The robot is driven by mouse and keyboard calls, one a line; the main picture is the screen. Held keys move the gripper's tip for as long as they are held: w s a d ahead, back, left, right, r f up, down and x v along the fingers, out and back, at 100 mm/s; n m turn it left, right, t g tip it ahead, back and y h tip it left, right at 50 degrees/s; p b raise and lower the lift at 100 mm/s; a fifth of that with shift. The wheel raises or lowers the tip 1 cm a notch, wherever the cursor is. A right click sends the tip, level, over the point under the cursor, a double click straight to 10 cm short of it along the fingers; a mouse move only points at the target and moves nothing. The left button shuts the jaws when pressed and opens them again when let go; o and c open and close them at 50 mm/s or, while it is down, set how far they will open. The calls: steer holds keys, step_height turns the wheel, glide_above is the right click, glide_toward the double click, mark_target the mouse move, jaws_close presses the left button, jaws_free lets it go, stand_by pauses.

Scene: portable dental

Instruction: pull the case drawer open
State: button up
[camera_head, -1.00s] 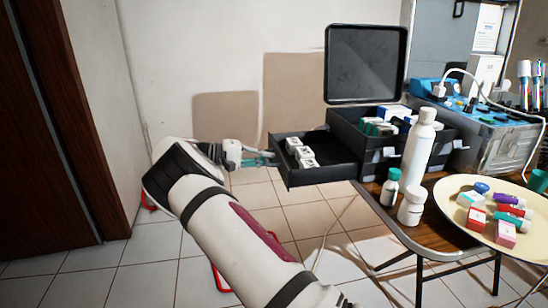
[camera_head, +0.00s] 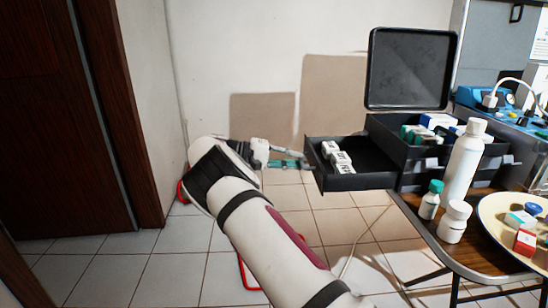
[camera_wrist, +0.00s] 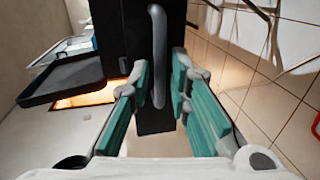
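The black case (camera_head: 470,150) stands on the table with its lid (camera_head: 412,68) raised. Its drawer (camera_head: 355,182) sticks out to the left, well open, with several small white boxes (camera_head: 336,157) inside. My gripper (camera_head: 300,161) is at the drawer's outer front face. In the wrist view, the grey bar handle (camera_wrist: 158,55) on the dark drawer front (camera_wrist: 172,20) lies between the teal finger pads of my gripper (camera_wrist: 160,80). Gaps show between the handle and the pads on both sides, so the fingers look open around it. Exact contact at the tips is unclear.
A tall white bottle (camera_head: 463,165), a teal-capped bottle (camera_head: 430,200) and a white jar (camera_head: 454,222) stand close to the case's front. A cream tray (camera_head: 492,226) holds small boxes.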

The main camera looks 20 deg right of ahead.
steer(key=v, duration=0.9)
steer(key=shift+a, duration=0.15)
stand_by(0.4)
